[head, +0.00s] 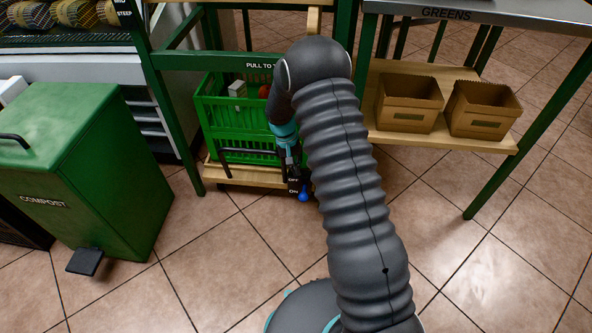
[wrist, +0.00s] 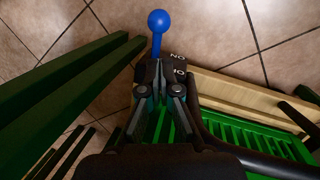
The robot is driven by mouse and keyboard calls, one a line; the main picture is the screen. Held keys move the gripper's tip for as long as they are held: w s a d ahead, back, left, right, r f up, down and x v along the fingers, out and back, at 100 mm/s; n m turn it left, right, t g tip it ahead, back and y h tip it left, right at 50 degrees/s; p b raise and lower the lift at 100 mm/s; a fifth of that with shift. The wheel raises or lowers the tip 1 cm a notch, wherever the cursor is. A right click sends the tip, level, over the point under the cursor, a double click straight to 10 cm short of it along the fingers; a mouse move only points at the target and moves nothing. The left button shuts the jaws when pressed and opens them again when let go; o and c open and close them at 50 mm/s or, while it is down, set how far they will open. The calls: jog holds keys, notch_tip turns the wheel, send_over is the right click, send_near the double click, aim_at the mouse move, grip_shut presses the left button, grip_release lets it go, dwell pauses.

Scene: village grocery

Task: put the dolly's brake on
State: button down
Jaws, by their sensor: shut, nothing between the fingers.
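The dolly (head: 248,176) is a low wooden platform carrying a green crate (head: 215,113); its wood edge also shows in the wrist view (wrist: 240,97). Its brake lever ends in a blue ball knob (head: 303,196), also at the top of the wrist view (wrist: 158,20). The knob hangs low, near the ON mark; the lever's exact setting is unclear. My gripper (wrist: 160,78) is shut and empty, pointing at the lever's base. I cannot tell whether it touches.
A green compost bin (head: 75,170) with a pedal stands at the left. Green table legs (head: 172,125) flank the dolly. A low wooden shelf with cardboard boxes (head: 408,104) is at the right. Tiled floor in front is free.

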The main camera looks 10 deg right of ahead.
aim_at(304, 191)
jog(key=x, duration=0.7)
jog(key=shift+f, duration=0.3)
jog(key=shift+s+f+b, duration=0.3)
jog(key=shift+s+b, duration=0.1)
jog(key=shift+b, duration=0.15)
jog(key=shift+s+a+f+b, duration=0.25)
jog(key=shift+s+f+b, duration=0.4)
jog(key=shift+f+b, duration=0.35)
jog(key=shift+s+a+f+b, duration=0.1)
jog(key=shift+s+f+b, duration=0.25)
jog(key=shift+f+b, duration=0.45)
jog(key=shift+s+a+f+b, duration=0.1)
jog(key=shift+s+f+b, duration=0.25)
jog(key=shift+f+b, duration=0.35)
